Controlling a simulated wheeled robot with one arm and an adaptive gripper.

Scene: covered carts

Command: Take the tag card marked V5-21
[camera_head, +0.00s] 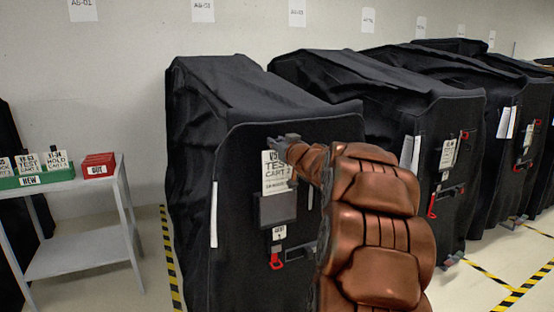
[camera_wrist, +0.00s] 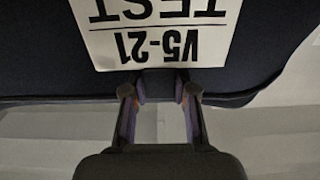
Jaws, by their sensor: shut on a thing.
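The tag card marked V5-21 (camera_head: 277,174) is white with the words TEST CART 2 and hangs upright on the front of the nearest black covered cart (camera_head: 230,104). In the wrist view the card (camera_wrist: 157,35) appears upside down, with V5-21 and TEST readable. My gripper (camera_head: 284,142) is at the card's top edge, shut on it. The card's lower part is out of the wrist view. In the head view a dark holder (camera_head: 277,209) is below the card.
A grey side table (camera_head: 75,185) at the left bears a green NEW bin (camera_head: 40,180) with several cards and a red OUT bin (camera_head: 98,172). More covered carts (camera_head: 400,80) stand at the right. A red-handled clip (camera_head: 276,261) hangs low on the nearest cart.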

